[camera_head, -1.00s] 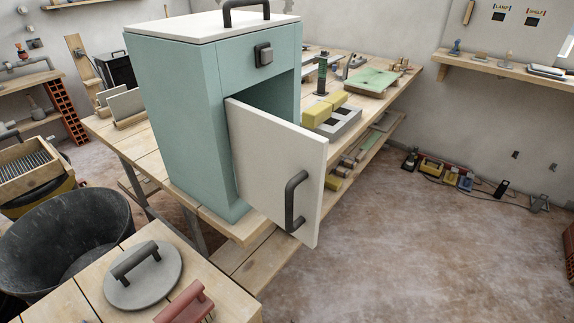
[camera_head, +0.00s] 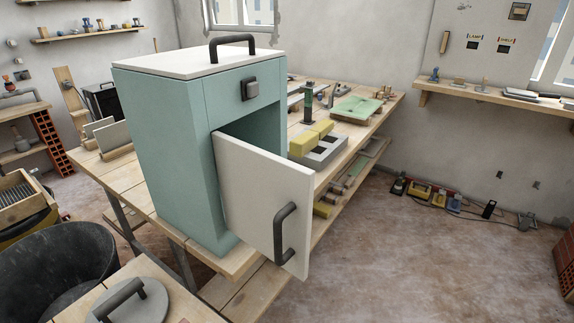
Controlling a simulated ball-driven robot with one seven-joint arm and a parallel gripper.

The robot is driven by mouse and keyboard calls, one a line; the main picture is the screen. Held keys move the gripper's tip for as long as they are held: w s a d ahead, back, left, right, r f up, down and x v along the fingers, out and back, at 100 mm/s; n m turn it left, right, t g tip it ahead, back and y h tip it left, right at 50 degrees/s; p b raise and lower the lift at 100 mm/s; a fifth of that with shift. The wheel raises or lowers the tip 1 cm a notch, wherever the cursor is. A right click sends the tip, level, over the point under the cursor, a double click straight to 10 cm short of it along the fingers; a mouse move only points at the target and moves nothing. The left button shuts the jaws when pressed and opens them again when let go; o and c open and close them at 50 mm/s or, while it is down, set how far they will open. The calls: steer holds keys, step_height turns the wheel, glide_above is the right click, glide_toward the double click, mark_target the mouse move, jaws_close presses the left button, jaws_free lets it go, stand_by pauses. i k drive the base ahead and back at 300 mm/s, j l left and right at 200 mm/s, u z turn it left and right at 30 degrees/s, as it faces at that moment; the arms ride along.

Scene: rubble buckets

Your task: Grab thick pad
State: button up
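No thing in view can be made out for sure as the thick pad. Yellow blocks (camera_head: 305,142) lie on the wooden workbench beside a grey block with square openings (camera_head: 328,153). A further yellow piece (camera_head: 322,210) is partly seen on the bench's lower shelf, near the open door. Small flat items lie on the right wall shelf, too small to tell apart. My gripper is not in view.
A teal cabinet (camera_head: 160,150) stands on the workbench (camera_head: 128,190), its white door (camera_head: 262,195) swung open. A black bucket (camera_head: 60,275) and a round grey lid (camera_head: 150,302) are at the lower left.

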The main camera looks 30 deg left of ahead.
mark_target(300, 145)
steer(key=i+l, duration=0.15)
steer(key=i, duration=0.55)
steer(key=i+l, duration=0.15)
steer(key=i, duration=0.55)
steer(key=i+l, duration=0.1)
steer(key=i, duration=0.6)
steer(key=i+l+u, duration=0.1)
steer(key=i, duration=0.45)
steer(key=i+l+u, duration=0.1)
steer(key=i+l, duration=0.15)
steer(key=i, duration=0.25)
steer(key=i+l, duration=0.2)
steer(key=i, duration=0.3)
steer(key=u, duration=0.05)
